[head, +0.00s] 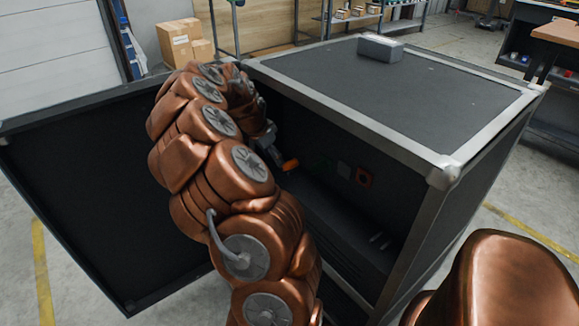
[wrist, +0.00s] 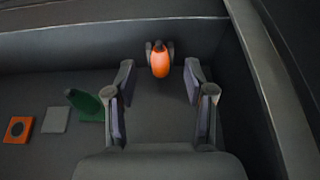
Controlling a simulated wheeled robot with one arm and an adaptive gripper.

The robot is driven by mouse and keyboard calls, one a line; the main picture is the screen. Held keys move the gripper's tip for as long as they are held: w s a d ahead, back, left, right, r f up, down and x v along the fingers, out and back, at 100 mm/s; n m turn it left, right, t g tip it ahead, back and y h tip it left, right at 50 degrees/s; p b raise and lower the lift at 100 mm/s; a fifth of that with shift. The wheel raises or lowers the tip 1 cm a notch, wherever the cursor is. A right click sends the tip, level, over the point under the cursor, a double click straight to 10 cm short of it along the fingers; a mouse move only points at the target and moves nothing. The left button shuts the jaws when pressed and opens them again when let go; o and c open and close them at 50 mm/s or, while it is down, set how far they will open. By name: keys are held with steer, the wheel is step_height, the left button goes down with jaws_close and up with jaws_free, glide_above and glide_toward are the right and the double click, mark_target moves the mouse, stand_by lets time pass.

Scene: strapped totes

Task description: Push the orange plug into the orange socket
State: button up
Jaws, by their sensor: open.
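The orange plug (wrist: 160,63) shows in the wrist view just beyond the fingertips, near a seam of the dark case interior. In the head view the orange plug (head: 290,165) shows beside the end of my arm. My gripper (wrist: 158,85) is open and empty, its two fingers on either side of the line to the plug. The orange socket (wrist: 19,129) is a square plate with a dark round hole at the far left of the wrist view. It also shows in the head view (head: 364,177) on the inner wall. My gripper is mostly hidden by my arm in the head view.
A grey square plate (wrist: 56,120) and a green part (wrist: 88,105) sit between the socket and my gripper. The case (head: 449,172) has an open door (head: 80,210) at left and a grey box (head: 380,48) on top. Its frame edge runs close at right in the wrist view.

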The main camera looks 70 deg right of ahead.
mark_target(288, 166)
steer(key=shift+s+d+f, duration=0.1)
steer(key=shift+d+f, duration=0.05)
steer(key=shift+f, duration=0.35)
steer(key=shift+b+x, duration=0.45)
steer(key=shift+x, duration=2.15)
steer(key=shift+d, duration=0.1)
jaws_close()
